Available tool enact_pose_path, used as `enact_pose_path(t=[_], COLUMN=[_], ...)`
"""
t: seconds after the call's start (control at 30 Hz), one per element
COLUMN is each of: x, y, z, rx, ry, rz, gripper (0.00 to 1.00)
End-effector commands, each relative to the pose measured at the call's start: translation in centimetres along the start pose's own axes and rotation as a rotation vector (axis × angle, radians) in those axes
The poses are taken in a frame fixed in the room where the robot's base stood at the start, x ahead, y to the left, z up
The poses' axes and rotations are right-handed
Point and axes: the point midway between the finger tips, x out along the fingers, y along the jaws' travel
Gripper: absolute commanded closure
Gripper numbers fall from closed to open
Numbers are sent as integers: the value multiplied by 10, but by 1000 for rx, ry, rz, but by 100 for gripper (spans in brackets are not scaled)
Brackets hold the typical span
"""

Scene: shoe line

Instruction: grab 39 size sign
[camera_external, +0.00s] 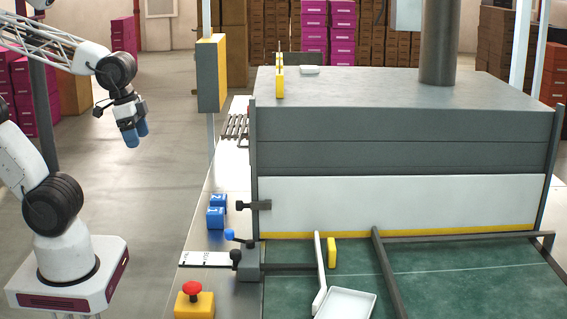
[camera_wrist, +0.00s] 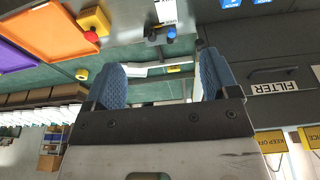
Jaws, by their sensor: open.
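No 39 can be read in either view, so I cannot tell which thing is the 39 size sign. A small yellow block (camera_external: 332,252) stands on the green belt (camera_external: 450,285), beside a white bar (camera_external: 319,262); its face shows no readable number. Thin yellow upright pieces (camera_external: 280,85) stand on top of the grey machine (camera_external: 400,120). Two blue blocks (camera_external: 216,217) marked 1 and 2 stand left of the machine. My gripper (camera_external: 136,134) is raised at the left, well away from these, its blue fingers apart and empty; they also show in the wrist view (camera_wrist: 160,64).
A red emergency button on a yellow box (camera_external: 194,304) is at the table's front left. A white tray (camera_external: 346,304) lies on the belt, beside a dark rail (camera_external: 388,275). An orange tray (camera_wrist: 58,32) shows in the wrist view. The floor around my gripper is clear.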

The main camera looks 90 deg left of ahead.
Motion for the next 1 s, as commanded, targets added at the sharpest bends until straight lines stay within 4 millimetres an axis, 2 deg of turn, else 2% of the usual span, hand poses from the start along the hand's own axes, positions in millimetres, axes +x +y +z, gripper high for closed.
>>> enact_pose_path(t=[0.03, 0.1, 0.4, 0.57, 0.77, 1.0], x=[0, 0, 1, 5, 22, 55], y=[0, 0, 0, 0, 0, 1], z=[0, 0, -2, -16, -56, -126], rx=[0, 0, 0, 0, 0, -1], ry=[0, 0, 2, 22, 81, 194], rz=[0, 0, 0, 1, 2, 4], gripper=[11, 1, 0, 0, 0, 0])
